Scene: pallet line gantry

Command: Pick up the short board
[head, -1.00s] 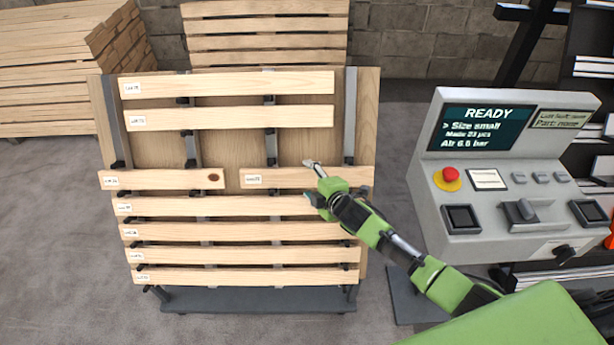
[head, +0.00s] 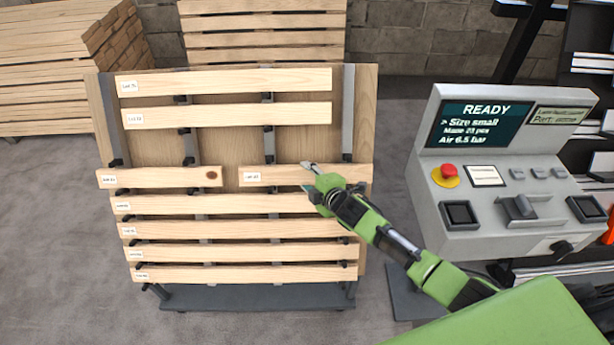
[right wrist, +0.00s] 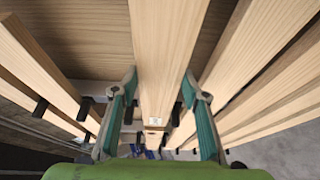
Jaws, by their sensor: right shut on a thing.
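The short board (head: 275,175) is pale wood with a small white label at its left end. It lies level in the right half of the rack's middle row. My right gripper (head: 309,177) is shut on it, with one finger at its upper edge and one at its lower edge. In the right wrist view the board (right wrist: 165,45) runs between the two green-backed fingers of the gripper (right wrist: 160,80). Another short board (head: 150,178), with a label and a dark knot, lies to the left in the same row. My left gripper is not in view.
The tilted rack (head: 155,150) holds long boards above (head: 230,80) and several below (head: 240,229), close under the gripper. A control console (head: 470,190) with a READY screen stands at the right. Stacked boards (head: 60,60) stand at the back left.

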